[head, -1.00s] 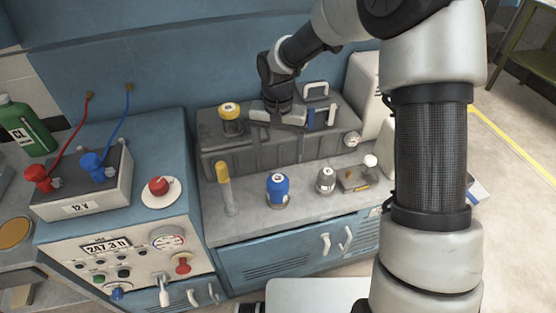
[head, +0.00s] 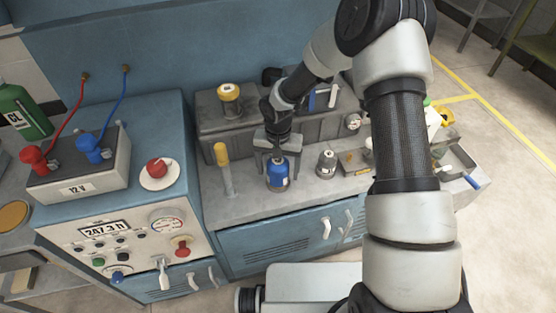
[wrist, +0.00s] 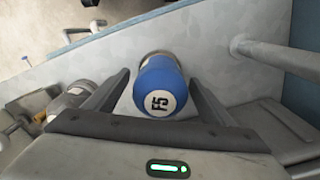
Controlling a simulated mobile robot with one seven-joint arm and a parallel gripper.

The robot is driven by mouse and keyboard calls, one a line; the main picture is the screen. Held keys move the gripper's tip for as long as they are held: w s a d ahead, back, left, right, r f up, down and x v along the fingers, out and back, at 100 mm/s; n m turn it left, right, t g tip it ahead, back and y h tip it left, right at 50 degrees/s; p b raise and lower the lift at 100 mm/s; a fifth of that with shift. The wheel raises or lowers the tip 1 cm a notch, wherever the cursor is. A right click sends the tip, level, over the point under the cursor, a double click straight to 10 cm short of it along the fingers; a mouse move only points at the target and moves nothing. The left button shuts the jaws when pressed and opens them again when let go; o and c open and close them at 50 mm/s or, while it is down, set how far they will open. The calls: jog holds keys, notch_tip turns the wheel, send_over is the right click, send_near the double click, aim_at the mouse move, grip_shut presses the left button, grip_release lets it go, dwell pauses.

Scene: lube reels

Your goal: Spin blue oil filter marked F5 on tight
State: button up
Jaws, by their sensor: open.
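The blue oil filter (head: 278,172) stands upright on the grey bench ledge. In the wrist view the filter (wrist: 161,84) shows a white disc marked F5 on its end, facing the camera. My gripper (head: 277,158) is just above and behind it in the head view. In the wrist view my gripper (wrist: 158,92) is open, with one finger on each side of the filter. Gaps show between the fingers and the blue body. What the filter's base sits on is mostly hidden.
A yellow-topped post (head: 223,168) stands left of the filter, and a grey filter (head: 326,163) stands close on its right. A dark block with a yellow-capped filter (head: 229,97) is behind. A control panel (head: 128,243) is at left.

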jog(key=shift+f, duration=0.7)
jog(key=c, duration=1.4)
jog(key=shift+f+m+b, duration=0.2)
jog(key=shift+m+b, duration=0.5)
jog(key=shift+b, duration=0.1)
jog(key=shift+m+b, duration=0.75)
jog(key=shift+m, duration=0.45)
jog(key=shift+r+m, duration=0.2)
jog(key=shift+m, duration=0.5)
